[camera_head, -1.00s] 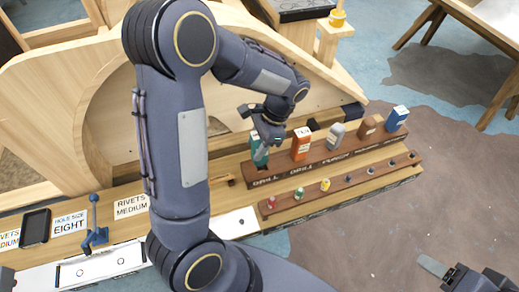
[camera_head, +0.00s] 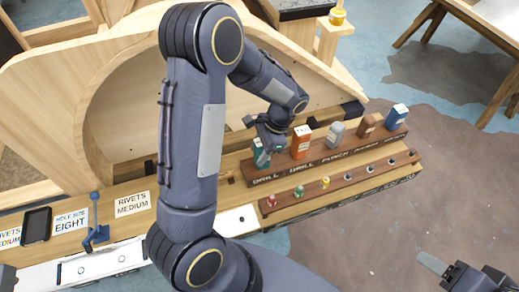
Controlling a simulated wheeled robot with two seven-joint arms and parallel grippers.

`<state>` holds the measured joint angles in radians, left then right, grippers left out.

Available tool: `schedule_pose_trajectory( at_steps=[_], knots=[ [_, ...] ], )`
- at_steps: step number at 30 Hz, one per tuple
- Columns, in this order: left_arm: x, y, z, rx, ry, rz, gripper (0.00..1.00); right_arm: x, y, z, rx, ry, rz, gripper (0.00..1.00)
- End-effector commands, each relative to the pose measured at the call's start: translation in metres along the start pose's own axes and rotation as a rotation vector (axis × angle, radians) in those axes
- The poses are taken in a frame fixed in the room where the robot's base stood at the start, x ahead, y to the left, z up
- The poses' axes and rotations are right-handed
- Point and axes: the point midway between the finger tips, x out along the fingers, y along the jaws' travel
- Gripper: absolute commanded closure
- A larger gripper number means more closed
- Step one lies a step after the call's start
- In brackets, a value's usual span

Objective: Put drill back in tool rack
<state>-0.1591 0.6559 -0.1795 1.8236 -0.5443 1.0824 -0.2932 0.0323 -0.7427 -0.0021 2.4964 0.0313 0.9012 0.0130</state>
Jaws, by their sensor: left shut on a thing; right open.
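The teal drill (camera_head: 261,158) is at the far-left slot of the brown wooden tool rack (camera_head: 335,163), over the "DRILL" label. It looks close to upright, and its lower end is at the rack top; I cannot tell how deep it sits. My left gripper (camera_head: 269,143) is shut on the upper part of the drill and partly hides it. My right gripper (camera_head: 432,264) is at the bottom right edge, open and empty, far from the rack and only partly in view.
An orange tool (camera_head: 302,142), a grey one (camera_head: 335,135), a brown one (camera_head: 368,125) and a blue one (camera_head: 396,117) stand in the rack.

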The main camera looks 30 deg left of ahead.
Motion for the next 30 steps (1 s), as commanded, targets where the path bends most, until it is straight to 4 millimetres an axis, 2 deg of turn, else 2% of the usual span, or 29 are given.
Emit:
schedule_pose_trajectory(
  at_steps=[1, 2, 6, 14, 18, 20, 30],
  knots=[
    [0.002, 0.000, -0.001, 0.000, 0.000, -0.001, 0.90, 0.002, 0.001, 0.001, 0.000, 0.000, 0.000, 0.40],
    [0.002, 0.000, -0.001, 0.000, 0.000, 0.000, 0.56, 0.001, 0.001, 0.001, 0.000, 0.000, 0.000, 0.40],
    [0.001, 0.000, 0.000, 0.000, 0.000, 0.000, 0.37, 0.001, 0.000, 0.000, 0.000, 0.000, 0.000, 0.40],
    [0.001, 0.000, 0.000, 0.000, 0.000, 0.000, 0.36, 0.000, 0.000, 0.000, 0.000, 0.000, 0.000, 0.40],
    [-0.010, 0.000, 0.004, 0.000, 0.001, -0.001, 0.36, -0.007, -0.003, -0.004, 0.000, 0.000, 0.000, 0.40],
    [-0.014, -0.001, 0.002, -0.001, 0.004, -0.003, 0.36, -0.003, -0.001, -0.002, 0.000, 0.001, 0.000, 0.40],
    [-0.087, 0.000, 0.001, -0.001, 0.005, -0.003, 0.36, 0.002, 0.001, 0.001, 0.000, 0.000, 0.000, 0.40]
  ],
)
